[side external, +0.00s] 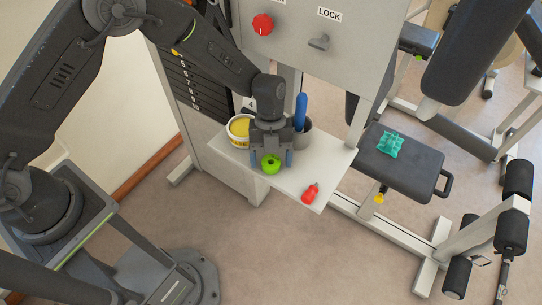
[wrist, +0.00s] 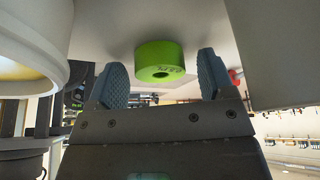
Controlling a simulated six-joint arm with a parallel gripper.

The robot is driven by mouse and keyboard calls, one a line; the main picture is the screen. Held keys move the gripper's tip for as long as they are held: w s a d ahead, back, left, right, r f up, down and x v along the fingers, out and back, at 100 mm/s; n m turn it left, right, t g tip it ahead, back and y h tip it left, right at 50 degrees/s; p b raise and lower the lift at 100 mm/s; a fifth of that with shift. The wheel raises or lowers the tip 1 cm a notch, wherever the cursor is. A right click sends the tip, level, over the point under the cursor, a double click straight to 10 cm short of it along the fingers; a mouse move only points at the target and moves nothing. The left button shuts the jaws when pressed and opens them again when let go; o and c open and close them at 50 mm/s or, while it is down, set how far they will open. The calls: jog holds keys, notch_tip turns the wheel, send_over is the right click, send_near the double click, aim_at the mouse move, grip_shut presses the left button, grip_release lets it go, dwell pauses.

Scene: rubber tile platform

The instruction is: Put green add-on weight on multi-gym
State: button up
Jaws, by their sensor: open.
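The green add-on weight (side external: 271,164), a round disc with a central hole, sits on the pale shelf (side external: 285,182) of the multi-gym (side external: 350,60). My gripper (side external: 272,158) is low over the shelf, open, with one finger on each side of the weight in the picture. In the wrist view, the weight (wrist: 159,60) shows between and ahead of the open fingertips (wrist: 162,70), with a gap on both sides. The dark weight stack (side external: 195,85) is at the left of the machine, partly hidden by my arm.
A tub with yellow contents (side external: 238,130) stands left of my gripper, and a grey cup (side external: 303,140) with a blue item (side external: 300,110) right behind it. A red object (side external: 311,193) lies near the shelf's front edge. A teal cloth (side external: 390,145) lies on the padded seat (side external: 415,172).

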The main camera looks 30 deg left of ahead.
jog(key=shift+r, duration=0.1)
jog(key=s+a+r+n+t, duration=0.1)
jog(key=a+r+n, duration=0.3)
jog(key=r, duration=0.4)
jog(key=s+a+r+n+t, duration=0.1)
jog(key=a+r+n+t, duration=0.2)
jog(key=r, duration=0.5)
jog(key=s+a+r+n, duration=0.2)
jog(key=a+r+n, duration=0.25)
jog(key=r, duration=0.35)
jog(key=s+a+r+n+t+y, duration=0.1)
jog(key=s+a+r+n+t, duration=0.1)
jog(key=s+a+n, duration=0.2)
jog(key=s+a+r+n+t+y, duration=0.1)
jog(key=s+a+r+n+t, duration=0.2)
jog(key=s+n, duration=0.7)
jog(key=a+n, duration=0.1)
jog(key=n, duration=0.2)
jog(key=shift+s+a+y, duration=0.2)
jog(key=shift+s+y, duration=0.2)
